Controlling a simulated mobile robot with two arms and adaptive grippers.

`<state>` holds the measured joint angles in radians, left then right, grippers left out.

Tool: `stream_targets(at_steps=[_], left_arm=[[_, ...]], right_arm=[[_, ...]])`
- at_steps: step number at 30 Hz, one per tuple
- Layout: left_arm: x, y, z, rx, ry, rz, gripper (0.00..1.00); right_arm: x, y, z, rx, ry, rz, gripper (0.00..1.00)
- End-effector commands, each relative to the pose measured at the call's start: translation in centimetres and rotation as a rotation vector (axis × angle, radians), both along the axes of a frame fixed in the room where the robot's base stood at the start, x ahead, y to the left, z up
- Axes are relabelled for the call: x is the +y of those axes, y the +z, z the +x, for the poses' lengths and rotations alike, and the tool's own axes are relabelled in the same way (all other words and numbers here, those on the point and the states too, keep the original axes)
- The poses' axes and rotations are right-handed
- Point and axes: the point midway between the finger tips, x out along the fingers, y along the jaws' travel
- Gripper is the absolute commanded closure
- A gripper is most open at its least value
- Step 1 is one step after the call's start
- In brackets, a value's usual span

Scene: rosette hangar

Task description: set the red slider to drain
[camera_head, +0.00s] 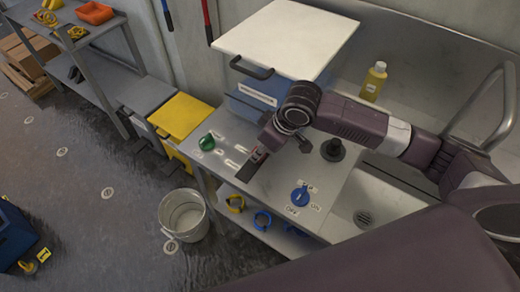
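I cannot make out the red slider; my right gripper may cover it. Small white label plates (231,163) lie on the grey counter (268,187) just left of the gripper, too small to read. My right gripper (247,169) reaches in from the right and points down low over the counter beside these plates. Its fingers overlap in this view, so whether they are apart or touching the counter does not show. My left gripper is not in view.
A green knob (207,142) sits left of the plates. A blue knob (300,196) with labels and a black knob (333,149) stand right of the gripper. Behind is a blue box with a white lid (289,38). A sink (372,203) lies right, a bucket (184,215) below left.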

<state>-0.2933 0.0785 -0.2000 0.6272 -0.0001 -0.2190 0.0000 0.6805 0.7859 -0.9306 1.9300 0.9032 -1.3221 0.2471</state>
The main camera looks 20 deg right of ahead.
Motion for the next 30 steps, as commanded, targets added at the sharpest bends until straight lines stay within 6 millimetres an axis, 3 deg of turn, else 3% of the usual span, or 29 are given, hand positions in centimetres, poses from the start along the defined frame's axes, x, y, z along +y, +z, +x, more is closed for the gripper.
stream_targets(at_steps=[5, 15, 28, 29, 30], left_arm=[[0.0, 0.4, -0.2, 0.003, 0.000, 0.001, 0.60], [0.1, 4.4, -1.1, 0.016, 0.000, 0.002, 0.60], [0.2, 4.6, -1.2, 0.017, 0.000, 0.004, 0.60], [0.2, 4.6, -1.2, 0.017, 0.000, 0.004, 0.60], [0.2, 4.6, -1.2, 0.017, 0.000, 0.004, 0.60]], right_arm=[[0.2, 0.1, -0.2, 0.002, 0.001, 0.001, 1.00], [3.8, 0.3, -3.0, 0.006, 0.002, 0.003, 1.00], [4.4, -0.1, -3.4, 0.001, 0.000, 0.000, 1.00], [4.4, -0.1, -3.4, 0.001, 0.000, 0.000, 0.74], [4.4, -0.1, -3.4, 0.001, 0.000, 0.000, 0.70]])
